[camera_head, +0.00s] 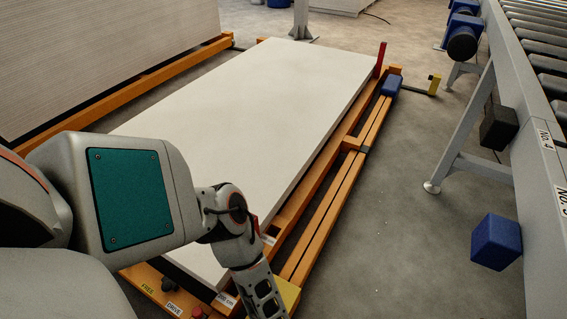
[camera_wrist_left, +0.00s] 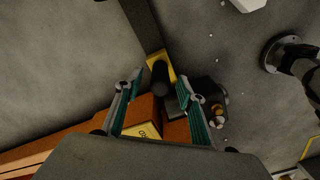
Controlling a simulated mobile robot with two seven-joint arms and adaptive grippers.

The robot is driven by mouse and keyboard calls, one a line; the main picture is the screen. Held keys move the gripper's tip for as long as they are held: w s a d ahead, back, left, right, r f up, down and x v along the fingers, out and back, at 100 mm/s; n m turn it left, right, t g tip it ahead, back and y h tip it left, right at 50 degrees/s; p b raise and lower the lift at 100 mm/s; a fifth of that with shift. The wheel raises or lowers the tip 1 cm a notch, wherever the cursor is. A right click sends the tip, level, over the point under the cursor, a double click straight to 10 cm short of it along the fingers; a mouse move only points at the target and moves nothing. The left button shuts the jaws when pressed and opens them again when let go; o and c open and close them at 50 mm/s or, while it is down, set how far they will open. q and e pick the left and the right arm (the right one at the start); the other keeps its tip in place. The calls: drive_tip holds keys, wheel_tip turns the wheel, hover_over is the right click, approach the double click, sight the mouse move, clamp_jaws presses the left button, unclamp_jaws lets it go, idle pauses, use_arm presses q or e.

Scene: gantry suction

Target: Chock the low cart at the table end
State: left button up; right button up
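A low orange-framed cart (camera_head: 322,222) stands on the floor and carries a large white panel (camera_head: 235,100). Its near end bears FREE and DRIVE labels (camera_head: 160,296). My left arm reaches over this end in the head view, but its fingers are out of that frame. In the left wrist view my left gripper (camera_wrist_left: 158,104) is open, its two teal-padded fingers apart. Beyond and between them show a black cylinder (camera_wrist_left: 161,78), a yellow bracket (camera_wrist_left: 155,60) and orange beams (camera_wrist_left: 72,143). I cannot tell whether the fingers touch anything. No chock is clearly identifiable. My right gripper is not in view.
A roller conveyor (camera_head: 540,130) stands at the right, its leg (camera_head: 466,130) reaching the floor. A blue cube (camera_head: 495,242) is beside it; another blue block (camera_head: 391,86) is at the cart's far corner. Stacked sheets (camera_head: 95,55) stand left.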

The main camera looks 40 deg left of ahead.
use_arm(q)
wheel_tip(320, 180, up, 12)
idle(0.7)
